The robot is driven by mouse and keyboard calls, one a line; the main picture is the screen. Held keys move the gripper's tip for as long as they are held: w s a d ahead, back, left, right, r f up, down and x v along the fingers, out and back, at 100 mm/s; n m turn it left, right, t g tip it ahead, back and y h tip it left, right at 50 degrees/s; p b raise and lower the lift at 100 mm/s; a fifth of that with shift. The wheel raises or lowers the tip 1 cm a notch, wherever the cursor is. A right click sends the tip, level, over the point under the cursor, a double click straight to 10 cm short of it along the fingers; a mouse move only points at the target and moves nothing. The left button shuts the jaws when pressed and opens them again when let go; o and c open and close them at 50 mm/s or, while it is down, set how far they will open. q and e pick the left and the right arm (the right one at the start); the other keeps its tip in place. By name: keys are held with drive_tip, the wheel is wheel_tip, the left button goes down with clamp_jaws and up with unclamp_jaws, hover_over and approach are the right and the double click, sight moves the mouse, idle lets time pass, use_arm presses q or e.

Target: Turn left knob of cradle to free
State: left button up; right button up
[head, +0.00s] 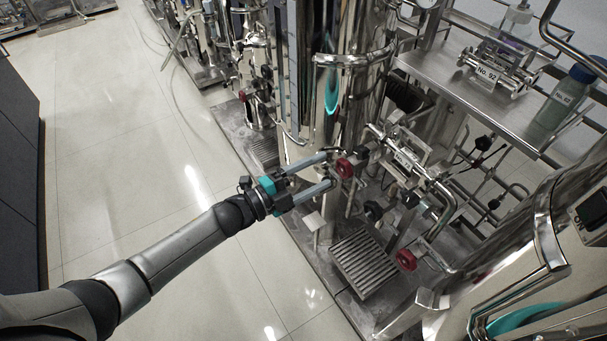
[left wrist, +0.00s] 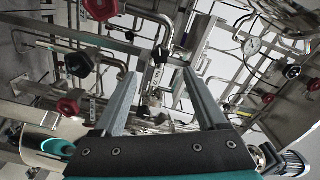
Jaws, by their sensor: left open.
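A metal cradle (head: 405,158) with a white number label sits among the pipes right of my left gripper. A second cradle (head: 490,72), labelled No. 92, stands on the upper shelf. I cannot tell which one is meant, and neither left knob shows clearly. I cannot tell whether the fingers touch anything. My right gripper is not in view.
A lower red knob (head: 406,260) and a metal grate (head: 364,262) are close by. Steel vessels (head: 540,250) and pipes crowd the right side. A bottle with a blue cap (head: 565,98) stands on the shelf (head: 455,88). The tiled floor (head: 130,130) at left is clear.

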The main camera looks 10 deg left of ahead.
use_arm(q)
drive_tip(key=shift+v, duration=1.65)
idle(1.1)
